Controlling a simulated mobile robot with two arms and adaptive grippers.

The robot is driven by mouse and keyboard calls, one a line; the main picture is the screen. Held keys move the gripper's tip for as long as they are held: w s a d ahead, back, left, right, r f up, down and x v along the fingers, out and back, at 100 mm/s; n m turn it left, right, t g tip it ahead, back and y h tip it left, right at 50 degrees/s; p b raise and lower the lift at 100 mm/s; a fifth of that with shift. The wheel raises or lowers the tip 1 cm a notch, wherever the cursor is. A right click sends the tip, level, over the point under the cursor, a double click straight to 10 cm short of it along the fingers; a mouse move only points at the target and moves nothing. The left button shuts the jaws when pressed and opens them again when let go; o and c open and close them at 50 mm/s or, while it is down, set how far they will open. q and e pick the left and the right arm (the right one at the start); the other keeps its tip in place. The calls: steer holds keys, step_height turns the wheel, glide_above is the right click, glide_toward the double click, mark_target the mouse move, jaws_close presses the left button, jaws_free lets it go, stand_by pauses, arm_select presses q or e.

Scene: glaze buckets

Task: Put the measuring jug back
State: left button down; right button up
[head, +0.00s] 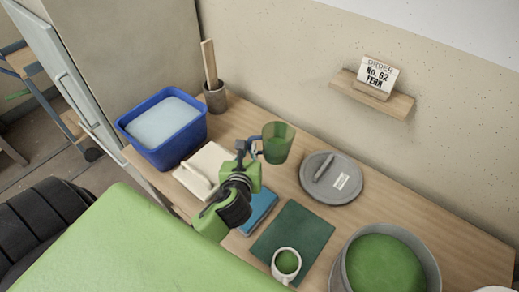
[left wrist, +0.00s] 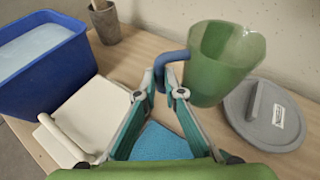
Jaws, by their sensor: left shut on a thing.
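The measuring jug (head: 278,145) is a translucent green vessel with a blue handle. It also shows large in the left wrist view (left wrist: 222,65), roughly upright with a slight tilt. My left gripper (head: 248,150) is shut on the jug's handle, with the jug on the far right side of the fingers. The jug seems held above the table, between the blue tub and the grey lid. I cannot tell whether any liquid is in it. My right gripper is not in view.
A blue tub (head: 185,145) and a pot with a stick (head: 215,98) stand at the left. A white handled board (head: 215,160), blue pad (head: 262,208), grey lid (head: 345,185), green mat (head: 295,228), mug (head: 275,271) and bucket of green glaze (head: 338,275) crowd the table (head: 455,230).

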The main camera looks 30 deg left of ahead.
arm_select(q)
steer(key=shift+w+a+f+b, duration=0.35)
steer(key=shift+w+a+f, duration=0.3)
steer(key=shift+w+f, duration=0.95)
steer(key=shift+w+a+f+b, duration=0.35)
steer(key=shift+w+a+f, duration=0.3)
steer(key=shift+w+f, duration=0.9)
steer(key=shift+w+a+f+b, duration=0.35)
steer(key=shift+w+a+f, duration=0.45)
steer(key=shift+f, duration=1.4)
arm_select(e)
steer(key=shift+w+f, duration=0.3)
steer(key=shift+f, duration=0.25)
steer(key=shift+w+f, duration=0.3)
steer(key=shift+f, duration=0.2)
arm_select(q)
steer(key=shift+w+d+f, duration=0.1)
steer(key=shift+d, duration=0.05)
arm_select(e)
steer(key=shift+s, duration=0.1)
arm_select(q)
steer(key=c, duration=2.4)
jaws_free()
steer(key=shift+f, duration=0.15)
steer(key=shift+o, duration=1.3)
